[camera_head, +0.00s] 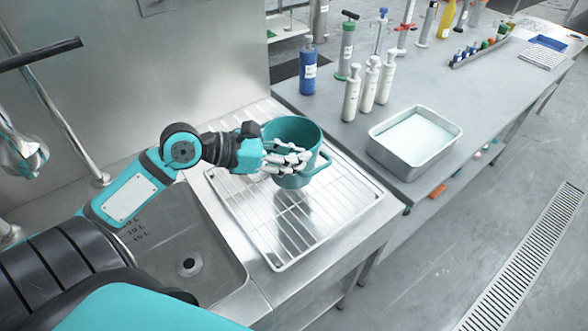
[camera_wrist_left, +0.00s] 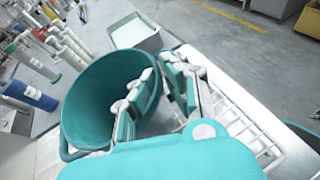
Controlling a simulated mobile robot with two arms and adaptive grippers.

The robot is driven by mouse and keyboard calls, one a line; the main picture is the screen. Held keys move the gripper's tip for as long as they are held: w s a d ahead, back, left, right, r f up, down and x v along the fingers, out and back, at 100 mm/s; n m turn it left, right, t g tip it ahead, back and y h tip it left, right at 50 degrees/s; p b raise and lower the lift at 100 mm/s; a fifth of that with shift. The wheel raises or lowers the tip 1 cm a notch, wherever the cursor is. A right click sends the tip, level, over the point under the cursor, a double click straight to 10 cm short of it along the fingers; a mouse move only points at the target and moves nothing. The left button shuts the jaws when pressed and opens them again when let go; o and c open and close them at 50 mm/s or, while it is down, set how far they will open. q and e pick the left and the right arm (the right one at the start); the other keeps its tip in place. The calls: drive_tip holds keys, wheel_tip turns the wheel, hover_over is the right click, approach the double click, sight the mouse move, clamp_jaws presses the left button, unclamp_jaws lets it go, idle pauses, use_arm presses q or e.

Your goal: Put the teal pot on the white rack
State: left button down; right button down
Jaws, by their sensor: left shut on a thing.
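The teal pot (camera_head: 290,131) is in my left gripper (camera_head: 292,160), over the back part of the white wire rack (camera_head: 257,244) beside the sink. The pot is roughly upright with its open top facing up. I cannot tell whether its bottom touches the rack. The left gripper is shut on the pot's near wall. In the left wrist view the pot (camera_wrist_left: 95,95) shows its empty inside, with the gripper fingers (camera_wrist_left: 160,95) at its rim and the rack (camera_wrist_left: 235,122) to the right. My right gripper is not in view.
A metal sink (camera_head: 185,240) lies left of the rack. A metal tray with pale contents (camera_head: 380,150) stands on the grey table to the right. A blue bottle (camera_head: 308,72) and several white pump bottles (camera_head: 368,88) stand behind. The rack's front part is clear.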

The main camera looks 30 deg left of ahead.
sight(294, 181)
use_arm(q)
drive_tip(key=shift+w+a, duration=0.15)
drive_tip(key=shift+w, duration=0.05)
drive_tip(key=shift+f, duration=1.7)
drive_tip(key=c, duration=1.4)
unclamp_jaws()
drive_tip(key=shift+f, duration=0.15)
drive_tip(key=shift+c, duration=0.2)
drive_tip(key=v, duration=1.2)
